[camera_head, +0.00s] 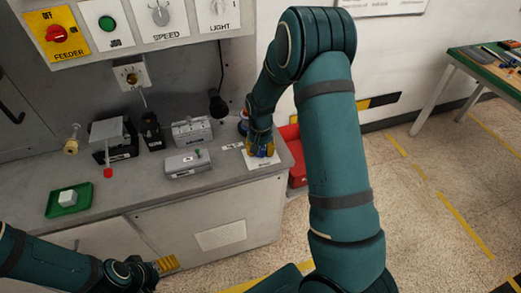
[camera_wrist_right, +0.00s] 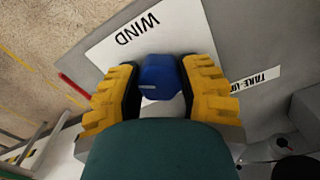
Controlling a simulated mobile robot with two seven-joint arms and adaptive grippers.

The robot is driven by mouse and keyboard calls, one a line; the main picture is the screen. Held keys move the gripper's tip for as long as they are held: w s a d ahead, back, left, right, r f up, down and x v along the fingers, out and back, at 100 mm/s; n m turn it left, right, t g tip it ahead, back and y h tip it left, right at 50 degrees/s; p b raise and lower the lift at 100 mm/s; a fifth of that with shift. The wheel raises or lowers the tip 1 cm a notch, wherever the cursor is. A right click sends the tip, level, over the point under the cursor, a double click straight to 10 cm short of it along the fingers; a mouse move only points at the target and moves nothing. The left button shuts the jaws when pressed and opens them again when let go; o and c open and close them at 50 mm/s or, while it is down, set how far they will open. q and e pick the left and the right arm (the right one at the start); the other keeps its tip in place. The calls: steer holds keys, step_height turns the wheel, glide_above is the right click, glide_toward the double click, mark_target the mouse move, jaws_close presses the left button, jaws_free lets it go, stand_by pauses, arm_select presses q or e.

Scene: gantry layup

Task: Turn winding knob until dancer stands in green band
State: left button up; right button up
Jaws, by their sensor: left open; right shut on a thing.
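The winding knob (camera_wrist_right: 160,76) is blue, with a pale line on its side. It stands on a white plate marked WIND (camera_wrist_right: 125,43). My right gripper (camera_wrist_right: 160,88) is shut on the knob, one yellow finger on each side. In the head view my right gripper (camera_head: 260,146) is over the plate (camera_head: 264,161) at the counter's right end and mostly hides the knob. My left gripper (camera_head: 166,264) is open and empty, low in front of the counter. I cannot make out the dancer or its green band in either view.
Small grey boxes (camera_head: 188,162) and a black device with a red-tipped lever (camera_head: 108,172) stand on the counter. A green tray (camera_head: 68,207) holds a white block. A control panel with FEEDER, SPEED and LIGHT controls (camera_head: 160,14) hangs above. A red bin (camera_head: 297,172) is beside the counter.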

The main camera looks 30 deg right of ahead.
steer(key=o, duration=1.2)
step_height(320, 180, up, 12)
steer(key=shift+f, duration=0.1)
